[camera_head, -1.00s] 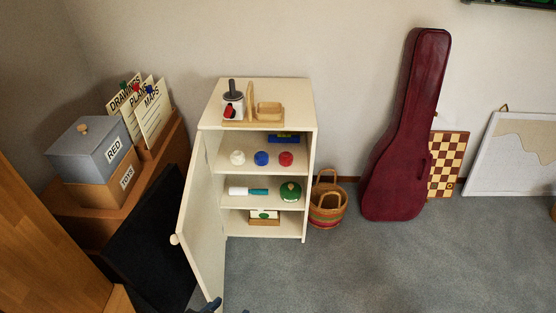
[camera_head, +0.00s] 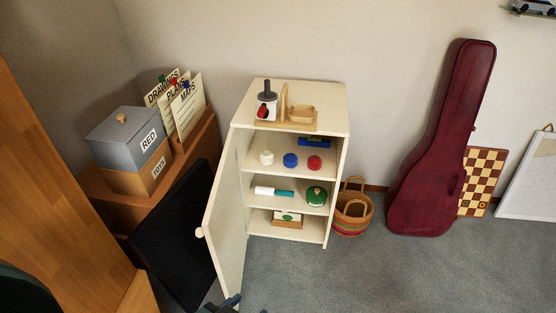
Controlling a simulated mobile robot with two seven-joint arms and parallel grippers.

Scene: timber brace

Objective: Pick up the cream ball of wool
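The cream ball of wool (camera_head: 266,157) sits on the upper inner shelf of the open white cabinet (camera_head: 340,128), at the left of a row. A blue ball (camera_head: 290,160) and a red ball (camera_head: 315,162) are beside it on the same shelf. A dark tip (camera_head: 225,304), probably of my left gripper, shows at the bottom edge, well below and in front of the shelf and apart from the wool. Most of it is cut off, so its opening cannot be told. My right gripper is not seen.
The cabinet door (camera_head: 226,215) stands open on the left. Lower shelves hold a white and teal cylinder (camera_head: 273,191) and a green round thing (camera_head: 316,196). A basket (camera_head: 353,213) and a guitar case (camera_head: 440,150) stand to the right. Grey carpet in front is clear.

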